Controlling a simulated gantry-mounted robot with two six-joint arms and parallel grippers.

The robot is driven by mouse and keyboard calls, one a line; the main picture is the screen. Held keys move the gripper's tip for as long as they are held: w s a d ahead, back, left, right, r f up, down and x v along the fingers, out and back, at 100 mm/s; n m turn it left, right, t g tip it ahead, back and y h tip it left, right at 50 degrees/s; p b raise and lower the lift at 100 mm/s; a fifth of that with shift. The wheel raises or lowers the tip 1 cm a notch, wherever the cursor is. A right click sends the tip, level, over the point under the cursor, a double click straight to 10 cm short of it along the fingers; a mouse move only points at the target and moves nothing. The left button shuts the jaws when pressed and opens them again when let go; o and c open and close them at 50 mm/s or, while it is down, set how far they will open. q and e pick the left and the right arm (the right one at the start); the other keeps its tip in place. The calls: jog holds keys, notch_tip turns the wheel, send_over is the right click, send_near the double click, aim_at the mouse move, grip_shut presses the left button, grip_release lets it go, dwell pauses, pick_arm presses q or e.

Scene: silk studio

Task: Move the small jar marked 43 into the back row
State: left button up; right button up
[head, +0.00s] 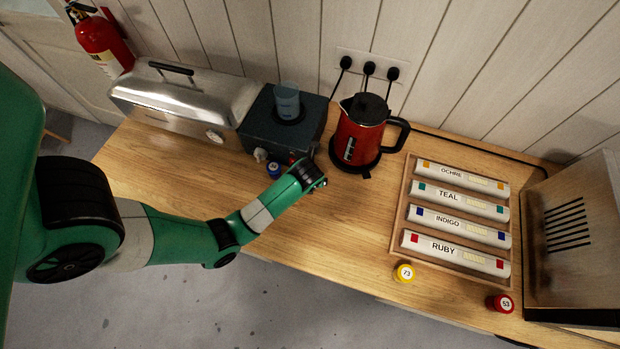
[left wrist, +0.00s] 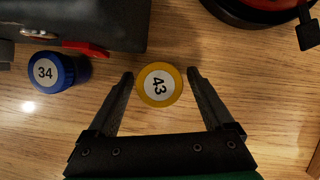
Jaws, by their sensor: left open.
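The jar marked 43 (left wrist: 159,85) is small and round, with a yellow rim and white label, and stands on the wooden bench. In the left wrist view it appears between the tips of my open left gripper (left wrist: 160,76), with a gap at either side. I cannot tell how far the fingers are above the bench. In the head view my left gripper (head: 312,179) points down in front of the kettle, and its arm hides the jar. A back row of jars cannot be made out. My right gripper is not in view.
A blue jar marked 34 (left wrist: 70,71) stands left, beside the dark heater (head: 268,134), which bears a blue beaker (head: 287,100). A red kettle (head: 361,124) is behind. A tray (head: 397,232) of labelled tubes, a yellow jar 73 (head: 404,272) and red jar 53 (head: 501,303) are right.

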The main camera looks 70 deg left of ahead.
pick_arm(q)
jog(key=p+v, duration=0.3)
jog(key=v, duration=0.9)
